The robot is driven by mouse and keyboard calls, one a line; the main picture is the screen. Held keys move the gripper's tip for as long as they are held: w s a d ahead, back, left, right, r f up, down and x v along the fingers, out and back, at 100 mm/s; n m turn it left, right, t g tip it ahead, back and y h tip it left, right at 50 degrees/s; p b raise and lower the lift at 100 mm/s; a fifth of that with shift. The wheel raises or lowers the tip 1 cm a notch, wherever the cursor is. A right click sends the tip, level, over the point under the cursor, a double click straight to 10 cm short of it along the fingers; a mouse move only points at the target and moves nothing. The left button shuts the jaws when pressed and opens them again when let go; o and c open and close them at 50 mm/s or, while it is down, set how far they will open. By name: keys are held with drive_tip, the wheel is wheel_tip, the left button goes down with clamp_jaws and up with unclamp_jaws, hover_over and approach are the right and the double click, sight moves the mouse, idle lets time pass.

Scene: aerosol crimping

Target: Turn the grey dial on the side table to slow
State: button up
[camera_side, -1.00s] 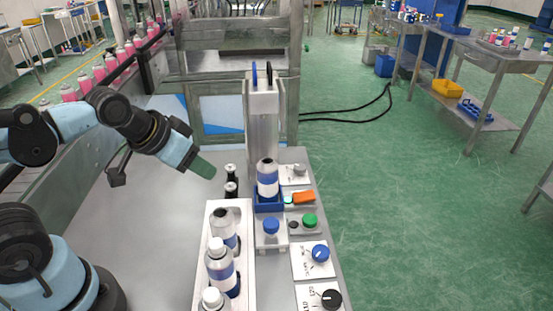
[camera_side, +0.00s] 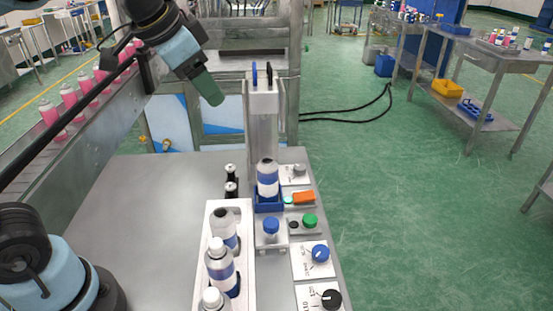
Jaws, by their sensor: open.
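The grey dial (camera_side: 299,169) sits on a small white plate at the far right of the side table (camera_side: 150,200), beyond the orange switch. Its setting marks are too small to read. My gripper (camera_side: 212,95) is in the air at the upper middle, up and to the left of the dial and apart from it. Its greenish fingers point down and to the right. It is open, and I see nothing held in it.
Nearer are an orange switch (camera_side: 303,197), a green button (camera_side: 310,220), a blue dial (camera_side: 320,253), a black dial (camera_side: 331,299) and a rack (camera_side: 243,285) of bottles.

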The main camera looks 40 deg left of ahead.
drive_tip(key=w+d+r+m+g, duration=0.1)
drive_tip(key=w+r+m, duration=0.25)
drive_tip(key=w, duration=0.25)
drive_tip(key=m+g+y, duration=0.3)
drive_tip(key=m, duration=1)
hover_over(300, 166)
drive_tip(key=s+d, duration=0.3)
drive_tip(key=s, duration=0.1)
wheel_tip(300, 166, down, 5)
drive_tip(key=w+f+m, duration=0.1)
drive_tip(key=f, duration=0.7)
drive_tip(key=w+a+f+m, duration=0.1)
drive_tip(key=f, duration=0.8)
drive_tip(key=w+a+f+m, duration=0.1)
drive_tip(key=f, duration=0.7)
drive_tip(key=shift+w+a+f+y, duration=0.15)
drive_tip(key=shift+w+f+y, duration=0.15)
drive_tip(key=shift+y, duration=0.1)
drive_tip(key=c, duration=1)
drive_tip(key=shift+c, duration=0.2)
